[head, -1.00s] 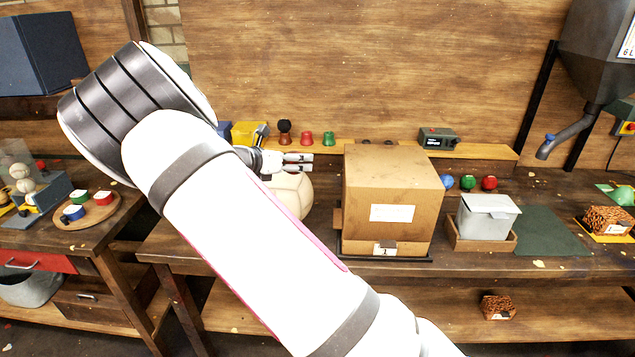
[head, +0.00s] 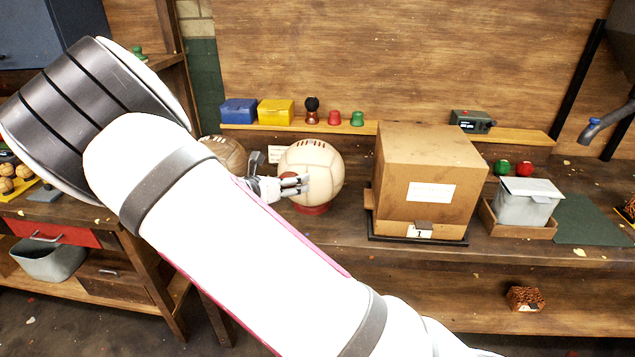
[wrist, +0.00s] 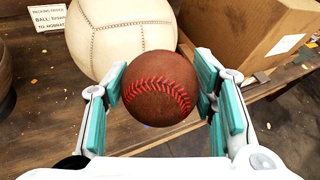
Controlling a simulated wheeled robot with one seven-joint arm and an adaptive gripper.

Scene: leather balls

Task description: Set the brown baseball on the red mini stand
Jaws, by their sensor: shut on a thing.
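The brown baseball (wrist: 158,88) with red stitching sits between the teal finger pads of my gripper (wrist: 165,97) in the wrist view. My gripper is shut on it. The small red mini stand (head: 334,118) is on the raised back shelf, left of a green one (head: 357,119). It looks empty. It is behind and above my gripper in the picture, and not in the wrist view.
The large cream ball (head: 322,165) sits on a wide red ring (head: 312,209). A large brown ball (head: 225,153) is to its left, and a cardboard box (head: 400,180) to its right. On the shelf, a dark ball rests on a brown stand (head: 311,117) left of the red one.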

